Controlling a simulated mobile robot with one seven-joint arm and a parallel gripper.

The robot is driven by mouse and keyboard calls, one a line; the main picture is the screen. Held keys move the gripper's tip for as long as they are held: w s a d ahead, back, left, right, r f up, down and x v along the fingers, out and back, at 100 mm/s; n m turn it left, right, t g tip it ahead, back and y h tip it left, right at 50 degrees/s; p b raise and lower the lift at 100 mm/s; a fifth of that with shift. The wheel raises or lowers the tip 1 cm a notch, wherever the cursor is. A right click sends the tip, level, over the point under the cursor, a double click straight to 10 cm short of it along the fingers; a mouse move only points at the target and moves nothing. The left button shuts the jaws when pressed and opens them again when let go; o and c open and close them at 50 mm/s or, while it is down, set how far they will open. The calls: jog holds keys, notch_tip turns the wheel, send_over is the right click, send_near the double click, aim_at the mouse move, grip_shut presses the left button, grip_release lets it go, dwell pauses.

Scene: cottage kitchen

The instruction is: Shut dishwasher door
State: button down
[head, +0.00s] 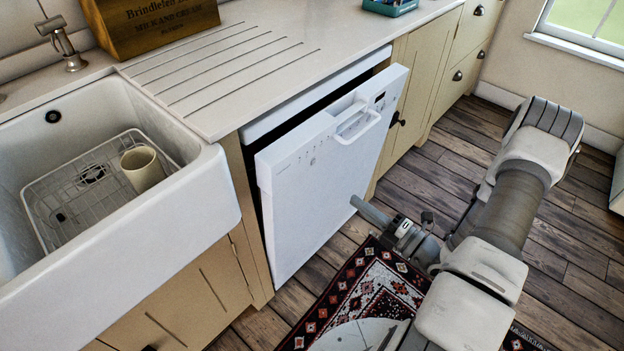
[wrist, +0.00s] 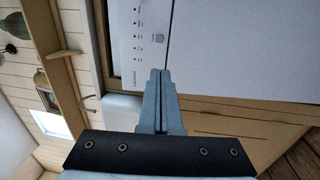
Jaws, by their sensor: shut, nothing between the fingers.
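The white dishwasher door (head: 318,165) is ajar, its top tilted out from the counter front with a dark gap behind it. Its top carries a recessed handle (head: 357,122) and a control panel. My gripper (head: 356,202) is shut and empty, in front of the lower right part of the door's outer face. I cannot tell whether it touches the door. In the wrist view my shut fingers (wrist: 158,76) point toward the white door (wrist: 215,45), where a column of small panel marks shows.
A white sink (head: 190,200) with a wire rack (head: 70,205) and a cream cup (head: 142,168) is left of the dishwasher. Cream cabinets (head: 425,75) stand on its right. A patterned rug (head: 385,285) lies on the wood floor below my arm.

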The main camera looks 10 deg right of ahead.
aim_at(308, 166)
jog(key=b+x, duration=0.3)
jog(key=x, duration=1)
jog(key=shift+f+b, duration=0.1)
jog(key=shift+b, duration=0.2)
jog(key=shift+w+a, duration=0.3)
jog(key=shift+w, duration=0.05)
